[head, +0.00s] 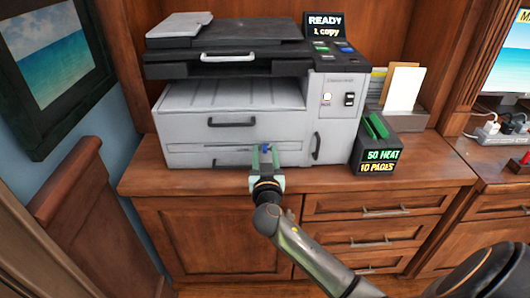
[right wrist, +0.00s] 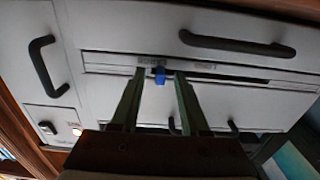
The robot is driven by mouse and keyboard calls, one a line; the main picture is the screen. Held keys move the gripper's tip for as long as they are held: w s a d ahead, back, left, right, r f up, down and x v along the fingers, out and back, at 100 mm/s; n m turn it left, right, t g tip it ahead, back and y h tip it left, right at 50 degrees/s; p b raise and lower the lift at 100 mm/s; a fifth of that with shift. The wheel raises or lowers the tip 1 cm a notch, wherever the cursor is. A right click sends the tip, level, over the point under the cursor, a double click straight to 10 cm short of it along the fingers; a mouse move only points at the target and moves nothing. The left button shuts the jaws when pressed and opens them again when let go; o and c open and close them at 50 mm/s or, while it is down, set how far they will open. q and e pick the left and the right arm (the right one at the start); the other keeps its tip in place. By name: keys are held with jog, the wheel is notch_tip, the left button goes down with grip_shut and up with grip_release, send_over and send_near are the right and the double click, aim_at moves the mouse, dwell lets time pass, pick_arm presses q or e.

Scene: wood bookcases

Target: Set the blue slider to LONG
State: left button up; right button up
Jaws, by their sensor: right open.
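The blue slider (head: 267,148) is a small knob in a thin horizontal slot low on the front of the grey printer (head: 180,152). In the right wrist view the slider (right wrist: 160,75) sits between my two fingers, with a gap visible on each side. My right gripper (head: 265,156) is open at the slot. Two small labels lie along the slot (right wrist: 240,79) in the wrist view, one by the slider and one farther right; their lettering is too blurred to read surely. My left gripper is not in view.
The printer's black drawer handle (head: 231,122) is just above the slot, and a vertical door handle (head: 316,146) stands to the right. A black box (head: 378,153) reading "50 HEAT 10 PAGES" sits beside the printer. A display (head: 324,25) reads "READY 1 copy". The wooden counter's left front (head: 155,182) is clear.

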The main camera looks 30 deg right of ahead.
jog(key=shift+w+d, duration=0.1)
jog(key=shift+w, duration=0.05)
jog(key=shift+c, duration=0.2)
grip_shut()
dwell(1.2)
